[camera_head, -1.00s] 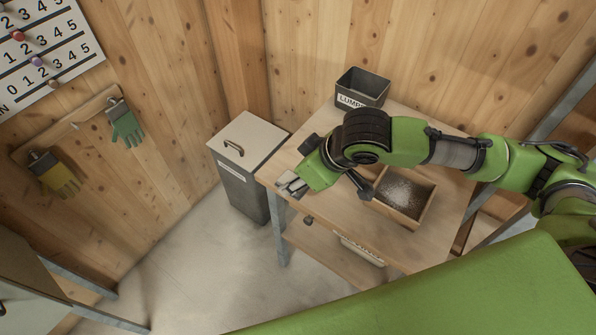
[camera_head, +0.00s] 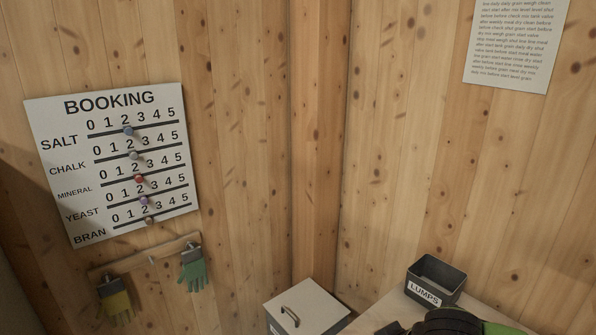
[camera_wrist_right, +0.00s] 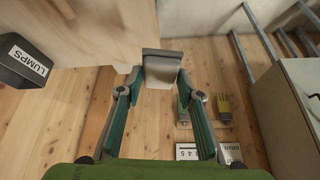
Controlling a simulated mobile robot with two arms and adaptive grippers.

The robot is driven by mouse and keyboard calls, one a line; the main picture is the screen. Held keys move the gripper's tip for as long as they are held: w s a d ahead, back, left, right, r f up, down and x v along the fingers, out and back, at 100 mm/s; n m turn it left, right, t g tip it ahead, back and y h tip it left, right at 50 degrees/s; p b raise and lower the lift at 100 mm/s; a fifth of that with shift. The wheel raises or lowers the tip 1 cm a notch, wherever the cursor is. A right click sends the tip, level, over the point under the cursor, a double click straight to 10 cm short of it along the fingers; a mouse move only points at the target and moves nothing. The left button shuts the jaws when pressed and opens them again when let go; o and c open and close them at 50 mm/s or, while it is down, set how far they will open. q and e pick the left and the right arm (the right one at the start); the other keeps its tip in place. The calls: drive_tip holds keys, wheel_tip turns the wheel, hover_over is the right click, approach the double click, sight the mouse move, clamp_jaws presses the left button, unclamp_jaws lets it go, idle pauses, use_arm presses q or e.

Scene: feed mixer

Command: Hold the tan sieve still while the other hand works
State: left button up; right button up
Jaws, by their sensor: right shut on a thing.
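No tan sieve can be made out in either current view. The part of the table where my right arm works lies below the head view. In the right wrist view my right gripper (camera_wrist_right: 160,82) has its two green-padded fingers spread, with their tips at either side of a pale grey thing (camera_wrist_right: 162,68). It is shut on this thing, whose kind I cannot tell. Part of my right arm shows at the lower right of the head view. My left gripper is not in view.
The table (camera_wrist_right: 80,25) carries a dark LUMPS box (camera_head: 437,280). A pale-lidded bin (camera_head: 305,307) stands left of it. Gloves (camera_head: 193,268) hang under the BOOKING board (camera_head: 115,160) on the wall. A grey cabinet (camera_wrist_right: 290,110) is at the right of the wrist view.

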drive_tip(key=d+r+m+t+h, duration=0.1)
drive_tip(key=d+r+m+h, duration=0.1)
drive_tip(key=d+r+m, duration=0.3)
wheel_tip(320, 180, up, 2)
drive_tip(key=shift+s+d+r+h, duration=0.1)
drive_tip(key=shift+s+d+h, duration=0.15)
drive_tip(key=shift+h, duration=0.05)
